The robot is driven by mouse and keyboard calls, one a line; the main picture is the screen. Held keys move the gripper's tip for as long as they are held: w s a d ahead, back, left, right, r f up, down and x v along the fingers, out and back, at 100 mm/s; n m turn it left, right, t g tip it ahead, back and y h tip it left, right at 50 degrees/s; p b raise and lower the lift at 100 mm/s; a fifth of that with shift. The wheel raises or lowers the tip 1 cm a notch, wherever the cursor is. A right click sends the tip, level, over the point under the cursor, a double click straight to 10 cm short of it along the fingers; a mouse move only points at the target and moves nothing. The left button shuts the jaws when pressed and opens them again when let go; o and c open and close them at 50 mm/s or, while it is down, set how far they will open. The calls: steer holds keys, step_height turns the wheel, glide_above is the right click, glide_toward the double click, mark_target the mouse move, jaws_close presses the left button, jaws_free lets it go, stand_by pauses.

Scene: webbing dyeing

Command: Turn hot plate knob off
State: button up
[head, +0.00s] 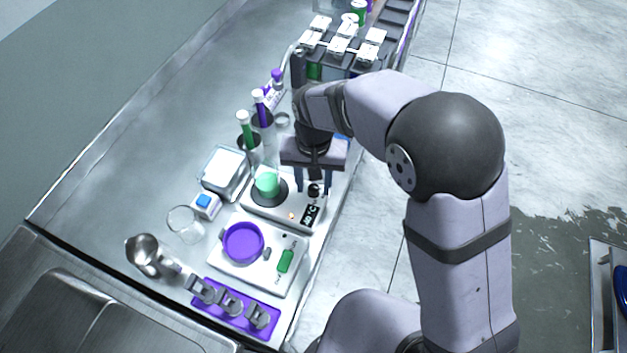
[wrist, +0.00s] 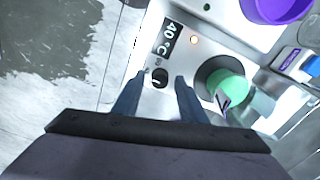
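The hot plate (head: 258,208) is a white unit on the steel bench, with a green vessel (head: 267,184) on its dark round plate. Its display (wrist: 169,38) reads 40 °C, and a small orange light (wrist: 194,39) is lit beside it. The black knob (wrist: 159,79), with a pale pointer mark, sits below the display in the wrist view; it also shows in the head view (head: 314,190). My gripper (wrist: 159,77) is open and points down over the knob. Its fingers stand on either side of the knob, with gaps visible. Whether the fingertips reach knob height is unclear.
A white scale (head: 222,262) with a purple dish stands in front of the hot plate. A purple clip tray (head: 212,306), a glass beaker (head: 184,238) and a metal jug (head: 142,250) are nearby. Tubes (head: 246,133) stand behind. The bench edge is close to the knob.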

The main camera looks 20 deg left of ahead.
steer(key=shift+c, duration=0.3)
jaws_close()
steer(key=shift+n, duration=0.3)
steer(key=n+p, duration=0.1)
steer(key=n, duration=0.4)
steer(key=shift+r, duration=0.1)
steer(key=n, duration=0.6)
steer(key=shift+w+p, duration=0.1)
steer(key=shift+p, duration=0.3)
steer(key=shift+a+n, duration=0.1)
steer(key=shift+n, duration=0.2)
steer(key=shift+o, duration=0.3)
jaws_free()
